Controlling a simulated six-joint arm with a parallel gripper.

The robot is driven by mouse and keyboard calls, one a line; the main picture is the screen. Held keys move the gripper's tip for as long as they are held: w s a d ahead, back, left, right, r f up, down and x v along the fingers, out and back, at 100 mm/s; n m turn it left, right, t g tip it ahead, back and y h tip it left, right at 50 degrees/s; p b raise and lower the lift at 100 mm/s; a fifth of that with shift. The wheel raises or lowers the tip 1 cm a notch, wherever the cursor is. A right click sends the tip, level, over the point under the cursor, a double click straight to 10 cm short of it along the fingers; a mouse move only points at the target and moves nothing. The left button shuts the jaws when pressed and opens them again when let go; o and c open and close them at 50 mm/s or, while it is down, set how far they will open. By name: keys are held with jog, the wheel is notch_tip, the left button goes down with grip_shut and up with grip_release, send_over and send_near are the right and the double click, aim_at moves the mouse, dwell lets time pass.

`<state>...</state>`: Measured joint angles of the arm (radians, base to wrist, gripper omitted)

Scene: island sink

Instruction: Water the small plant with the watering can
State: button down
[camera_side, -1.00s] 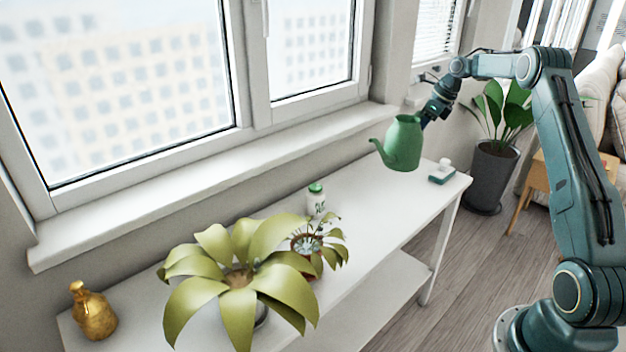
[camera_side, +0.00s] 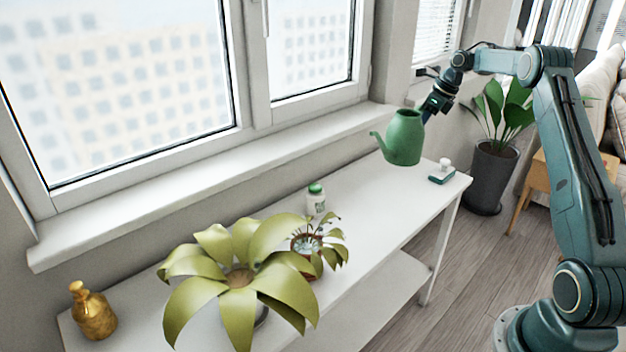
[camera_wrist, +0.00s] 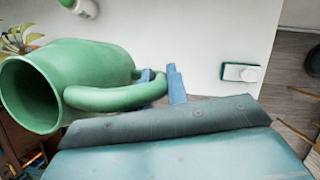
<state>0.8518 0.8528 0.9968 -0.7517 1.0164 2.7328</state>
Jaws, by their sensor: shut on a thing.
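The green watering can (camera_side: 404,138) hangs above the right part of the white table, with its spout pointing left. My gripper (camera_side: 426,113) is shut on its handle; in the wrist view my gripper (camera_wrist: 160,88) shows blue fingers at the handle of the can (camera_wrist: 85,75). The small plant (camera_side: 322,250), in a reddish-brown pot, stands on the table to the left of the can and apart from it. Its pot is partly hidden by the large plant's leaves. Part of a plant (camera_wrist: 18,40) shows at the left edge of the wrist view.
A large plant (camera_side: 240,280) with broad yellow-green leaves stands in front of the small one. A white bottle with a green cap (camera_side: 315,199) stands behind the small plant. A gold vase (camera_side: 93,312) is at far left. A green-and-white item (camera_side: 441,176) lies near the table's (camera_side: 375,200) right end.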

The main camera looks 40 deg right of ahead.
dwell(0.5)
jog(key=w+a+f+n+y, duration=0.1)
jog(key=w+a+f+n, duration=0.2)
jog(key=w+a+f, duration=0.8)
jog(key=shift+w+a+g, duration=0.3)
jog(key=shift+w+a, duration=0.1)
jog(key=shift+a, duration=0.8)
jog(key=shift+s+a+r+n+t+h, duration=0.15)
jog(key=shift+s+a+r+t+h, duration=0.05)
jog(key=shift+a+r+h, duration=0.4)
jog(key=shift+s+a+r+n+t+h, duration=0.1)
jog(key=shift+s+a+r+t+h, duration=0.1)
jog(key=shift+a+r+h, duration=0.4)
jog(key=shift+s+a+r+n+t+h, duration=0.15)
jog(key=shift+s+a+r+t+h, duration=0.05)
jog(key=shift+a+r+h, duration=0.4)
jog(key=shift+s+a+r+h, duration=0.1)
jog(key=shift+a+r+h, duration=0.15)
jog(key=shift+h, duration=0.05)
jog(key=shift+d, duration=0.1)
